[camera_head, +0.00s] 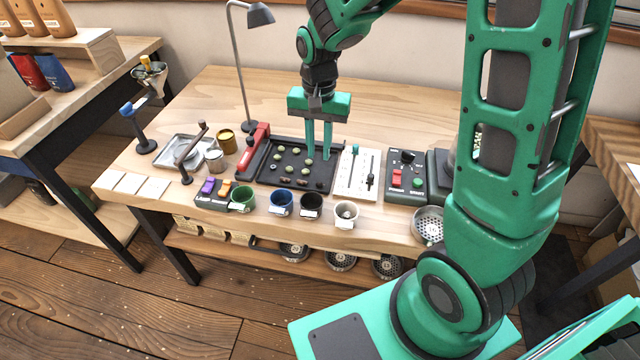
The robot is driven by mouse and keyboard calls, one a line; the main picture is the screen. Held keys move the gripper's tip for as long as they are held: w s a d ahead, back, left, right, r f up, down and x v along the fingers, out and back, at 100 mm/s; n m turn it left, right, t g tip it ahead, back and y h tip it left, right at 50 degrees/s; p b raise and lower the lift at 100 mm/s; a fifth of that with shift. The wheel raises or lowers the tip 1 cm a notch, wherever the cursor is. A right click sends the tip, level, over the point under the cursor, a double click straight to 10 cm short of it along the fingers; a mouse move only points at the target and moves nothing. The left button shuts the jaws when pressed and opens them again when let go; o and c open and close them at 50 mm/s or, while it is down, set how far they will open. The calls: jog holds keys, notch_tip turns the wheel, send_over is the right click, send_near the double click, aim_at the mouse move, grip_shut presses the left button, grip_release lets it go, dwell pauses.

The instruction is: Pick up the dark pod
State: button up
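A black sorting tray (262,178) lies on the wooden table with several small pale green pods (281,156) in it. A brownish pod (303,182) lies near the tray's front edge, and a darker spot beside it is too small to make out. I cannot tell for certain which one is the dark pod. My gripper (318,157) points down over the right part of the tray, with its two green fingers apart and nothing visible between them. The fingertips are close above the tray; whether they touch anything is unclear.
Green, blue, black and white cups (345,213) line the table front. A white slider panel (358,172) and a dark switch box (406,178) stand right of the tray. A red-handled device (254,148) borders its left. A lamp (243,70) rises behind.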

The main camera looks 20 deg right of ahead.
send_over(319, 182)
notch_tip(319, 182, down, 5)
jog(key=shift+w, duration=0.1)
jog(key=shift+s+f, duration=0.2)
jog(key=shift+f, duration=2.45)
grip_shut()
